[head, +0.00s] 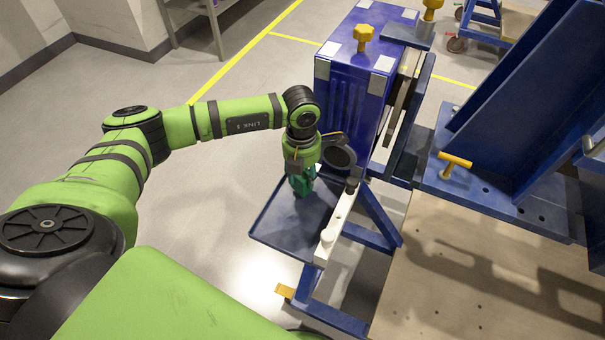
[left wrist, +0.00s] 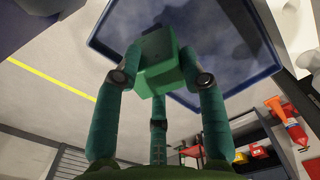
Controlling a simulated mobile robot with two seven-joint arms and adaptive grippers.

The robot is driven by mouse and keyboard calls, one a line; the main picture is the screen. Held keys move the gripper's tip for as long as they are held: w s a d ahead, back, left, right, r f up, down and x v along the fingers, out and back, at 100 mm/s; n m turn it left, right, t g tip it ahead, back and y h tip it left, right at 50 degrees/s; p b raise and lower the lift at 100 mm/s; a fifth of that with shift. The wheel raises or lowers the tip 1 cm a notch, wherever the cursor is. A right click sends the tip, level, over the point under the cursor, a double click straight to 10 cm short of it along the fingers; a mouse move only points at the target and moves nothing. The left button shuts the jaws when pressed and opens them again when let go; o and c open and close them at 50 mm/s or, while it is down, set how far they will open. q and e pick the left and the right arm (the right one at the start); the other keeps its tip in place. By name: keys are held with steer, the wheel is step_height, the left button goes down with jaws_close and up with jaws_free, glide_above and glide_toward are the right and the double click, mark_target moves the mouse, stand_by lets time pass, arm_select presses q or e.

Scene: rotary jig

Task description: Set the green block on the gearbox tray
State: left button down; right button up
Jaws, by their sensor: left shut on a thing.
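The green block (left wrist: 154,62) is held between the fingers of my left gripper (left wrist: 160,84) in the left wrist view. In the head view my left gripper (head: 303,184) points down over the blue gearbox tray (head: 292,228), near its back edge. The teal fingers hide most of the block there. The tray also shows behind the block in the left wrist view (left wrist: 238,45). I cannot tell whether the block touches the tray or hangs just above it. My right gripper is not in view.
A white bar (head: 339,222) runs along the tray's right side. A dark round cup-like part (head: 340,157) is close to the gripper. The large blue jig body (head: 352,85) stands behind. The front of the tray is bare.

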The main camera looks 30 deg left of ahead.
arm_select(q)
steer(key=shift+f, duration=0.75)
steer(key=shift+f, duration=0.2)
steer(key=c, duration=0.7)
jaws_free()
steer(key=shift+r, duration=0.1)
